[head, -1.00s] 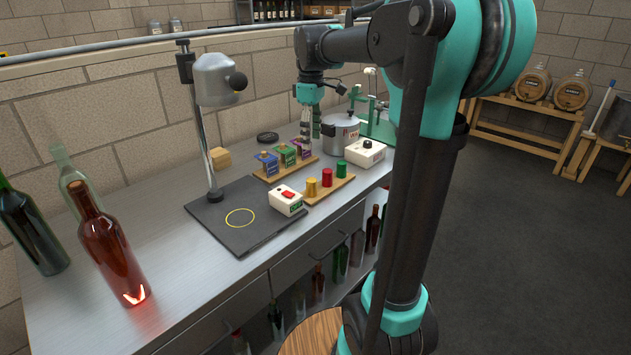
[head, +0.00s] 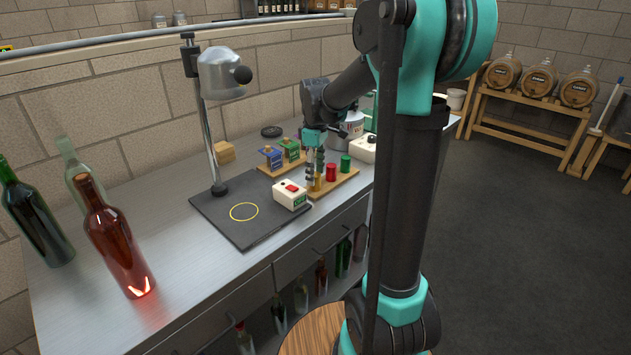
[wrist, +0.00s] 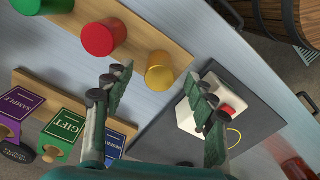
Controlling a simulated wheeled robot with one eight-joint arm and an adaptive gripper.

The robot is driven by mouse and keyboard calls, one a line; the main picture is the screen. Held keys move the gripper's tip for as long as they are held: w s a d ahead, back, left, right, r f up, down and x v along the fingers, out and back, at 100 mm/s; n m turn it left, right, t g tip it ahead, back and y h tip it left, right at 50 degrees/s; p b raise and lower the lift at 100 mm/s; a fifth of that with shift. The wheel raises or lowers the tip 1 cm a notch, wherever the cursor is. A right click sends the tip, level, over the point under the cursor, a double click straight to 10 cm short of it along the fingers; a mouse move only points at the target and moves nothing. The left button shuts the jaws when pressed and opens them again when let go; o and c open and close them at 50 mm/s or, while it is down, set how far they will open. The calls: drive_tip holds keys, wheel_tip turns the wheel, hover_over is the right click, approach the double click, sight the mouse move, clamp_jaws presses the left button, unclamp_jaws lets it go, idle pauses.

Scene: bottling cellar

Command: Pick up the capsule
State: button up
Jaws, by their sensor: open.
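Three capsules stand upright in a row on a wooden strip (head: 345,184): gold (head: 318,184), red (head: 331,172) and green (head: 346,162). In the wrist view, gold (wrist: 160,74), red (wrist: 103,38) and green (wrist: 40,4) run toward the upper left. My gripper (head: 316,176) is open and points down at the gold capsule, its fingers partly covering it in the head view. In the wrist view, the gold capsule appears in the gap between the fingertips (wrist: 158,76). The frames do not show clearly whether the fingers are beside it or still above it.
Labelled blocks (wrist: 65,133) on another wooden strip lie behind. Bottles (head: 115,245) stand at left.

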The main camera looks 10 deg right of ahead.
wheel_tip(320, 180, down, 3)
drive_tip(key=shift+f, duration=0.15)
drive_tip(key=c, duration=0.7)
drive_tip(key=shift+c, duration=0.2)
